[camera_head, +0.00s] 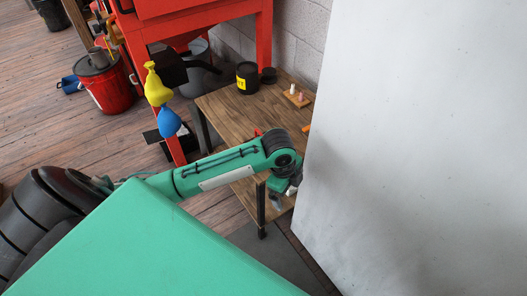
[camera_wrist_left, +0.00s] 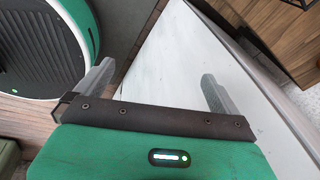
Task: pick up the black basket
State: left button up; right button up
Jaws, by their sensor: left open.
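I cannot pick out a black basket with certainty in either view. A dark, thin-lined shape (camera_wrist_left: 297,4) is cut off at the top right edge of the left wrist view, too little to identify. My left gripper (camera_head: 282,198) hangs beside the near right end of the wooden table, partly hidden by its own wrist. In the left wrist view its two fingers (camera_wrist_left: 155,88) are wide apart with nothing between them. My right gripper is in neither view.
A wooden table (camera_head: 228,115) holds a black can with a yellow label (camera_head: 248,80) and a small wooden block with pegs (camera_head: 296,97). A large white panel (camera_head: 430,150) stands close right of my left gripper. A red bucket (camera_head: 108,88) stands left.

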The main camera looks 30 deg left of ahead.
pick_arm(q)
jog(key=w+a+r+m+g+y, duration=0.1)
jog(key=w+a+r+m, duration=0.2)
jog(key=w+a+r, duration=0.35)
notch_tip(320, 180, up, 4)
jog(key=r+m, duration=0.1)
jog(key=m, duration=0.1)
send_over(261, 135)
jog(key=shift+d+f+g+y, duration=0.1)
jog(key=shift+f+g+y, duration=0.2)
jog(key=shift+y, duration=0.1)
jog(key=shift+f, duration=0.1)
notch_tip(261, 135, down, 7)
jog(key=shift+f+b, duration=0.1)
jog(key=shift+b, duration=0.85)
jog(key=shift+d+f+b, duration=0.2)
jog(key=shift+f+b, duration=0.6)
jog(key=shift+f, duration=2.25)
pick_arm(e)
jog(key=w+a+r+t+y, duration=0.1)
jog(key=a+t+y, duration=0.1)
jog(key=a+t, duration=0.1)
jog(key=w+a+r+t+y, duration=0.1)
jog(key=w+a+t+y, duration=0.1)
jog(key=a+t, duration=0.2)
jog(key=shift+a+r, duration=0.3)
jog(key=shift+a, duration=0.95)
pick_arm(q)
jog(key=c, duration=0.8)
